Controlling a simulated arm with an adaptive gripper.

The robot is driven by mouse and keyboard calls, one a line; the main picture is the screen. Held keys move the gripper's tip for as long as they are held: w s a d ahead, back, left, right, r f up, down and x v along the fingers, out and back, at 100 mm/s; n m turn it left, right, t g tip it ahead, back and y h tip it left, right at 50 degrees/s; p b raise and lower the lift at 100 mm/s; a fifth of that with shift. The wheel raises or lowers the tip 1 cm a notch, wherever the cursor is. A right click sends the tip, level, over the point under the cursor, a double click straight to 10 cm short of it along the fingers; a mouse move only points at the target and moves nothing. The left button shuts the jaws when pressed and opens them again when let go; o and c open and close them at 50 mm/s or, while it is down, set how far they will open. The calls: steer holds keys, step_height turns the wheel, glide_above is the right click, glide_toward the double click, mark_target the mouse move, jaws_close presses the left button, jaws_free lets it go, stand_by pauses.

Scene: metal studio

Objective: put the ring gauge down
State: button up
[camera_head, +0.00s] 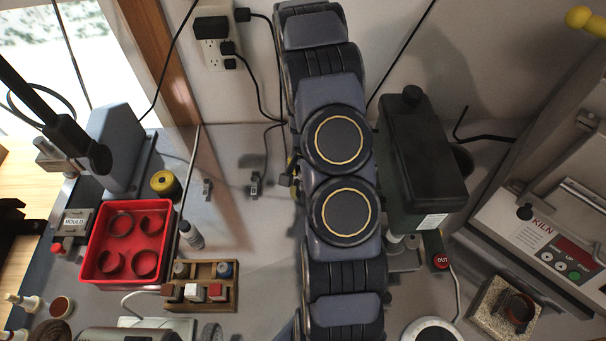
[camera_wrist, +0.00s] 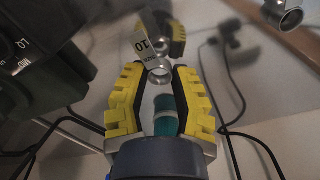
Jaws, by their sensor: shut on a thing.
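In the wrist view my gripper (camera_wrist: 158,72) has yellow and black fingers, shut on a small shiny metal ring, which I take for the ring gauge (camera_wrist: 160,75). In the head view my arm covers the middle of the scene and hides the ring and nearly all of my gripper.
A red tray (camera_head: 98,273) with several dark rings stands at the left, beside a wooden rack (camera_head: 226,308). A dark machine (camera_head: 422,150) stands right of my arm, and a kiln (camera_head: 535,235) at far right. Cables cross the bench; grey bench (camera_head: 235,220) left of my arm is mostly bare.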

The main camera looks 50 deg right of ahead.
steer(key=shift+f, duration=0.75)
steer(key=o, duration=0.8)
steer(key=shift+f, duration=0.1)
